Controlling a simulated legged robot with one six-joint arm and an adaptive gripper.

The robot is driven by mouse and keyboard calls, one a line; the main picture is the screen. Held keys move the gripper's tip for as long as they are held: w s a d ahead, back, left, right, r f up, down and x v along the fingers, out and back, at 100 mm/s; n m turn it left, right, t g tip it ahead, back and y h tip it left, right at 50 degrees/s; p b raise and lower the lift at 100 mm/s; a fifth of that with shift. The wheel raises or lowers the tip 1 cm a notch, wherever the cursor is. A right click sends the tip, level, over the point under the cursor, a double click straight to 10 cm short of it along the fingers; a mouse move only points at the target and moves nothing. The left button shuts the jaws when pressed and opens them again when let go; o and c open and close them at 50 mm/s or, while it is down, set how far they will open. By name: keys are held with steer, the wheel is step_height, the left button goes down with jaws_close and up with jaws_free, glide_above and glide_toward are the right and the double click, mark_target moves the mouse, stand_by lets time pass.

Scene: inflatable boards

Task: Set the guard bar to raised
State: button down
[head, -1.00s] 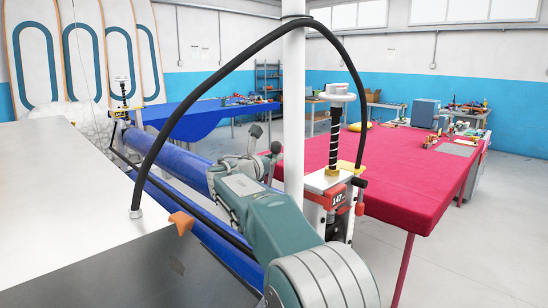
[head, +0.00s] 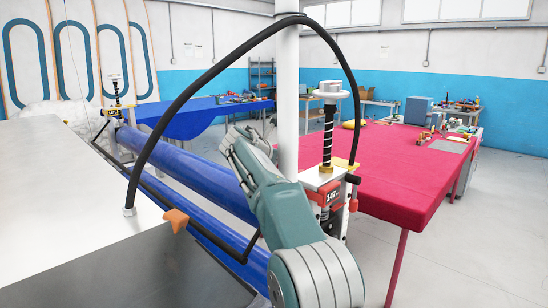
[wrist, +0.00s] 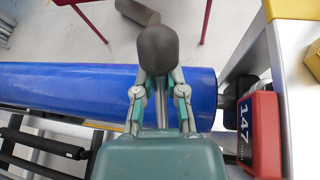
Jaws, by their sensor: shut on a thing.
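My gripper (wrist: 158,72) is shut on a dark grey rounded grip (wrist: 158,48) above the blue roller in the wrist view. In the head view my gripper (head: 244,145) is beside the white post, with its fingertips mostly hidden. A thin black bar (head: 190,226) runs low along the blue rollers (head: 190,167) and bends up near my arm. It looks like the guard bar. I cannot tell how the held grip joins it. Black padded tubes (wrist: 30,140) show at lower left in the wrist view.
A white post (head: 288,100) stands close by.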

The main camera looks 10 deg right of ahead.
steer(key=shift+w+d+g+y, duration=0.25)
steer(key=shift+d+g+y, duration=0.05)
steer(key=shift+d+y, duration=0.1)
steer(key=c, duration=0.6)
jaws_free()
steer(key=shift+w+f, duration=0.1)
steer(key=shift+w, duration=0.05)
steer(key=shift+d+f, duration=0.1)
steer(key=shift+a, duration=0.2)
steer(key=v, duration=1.2)
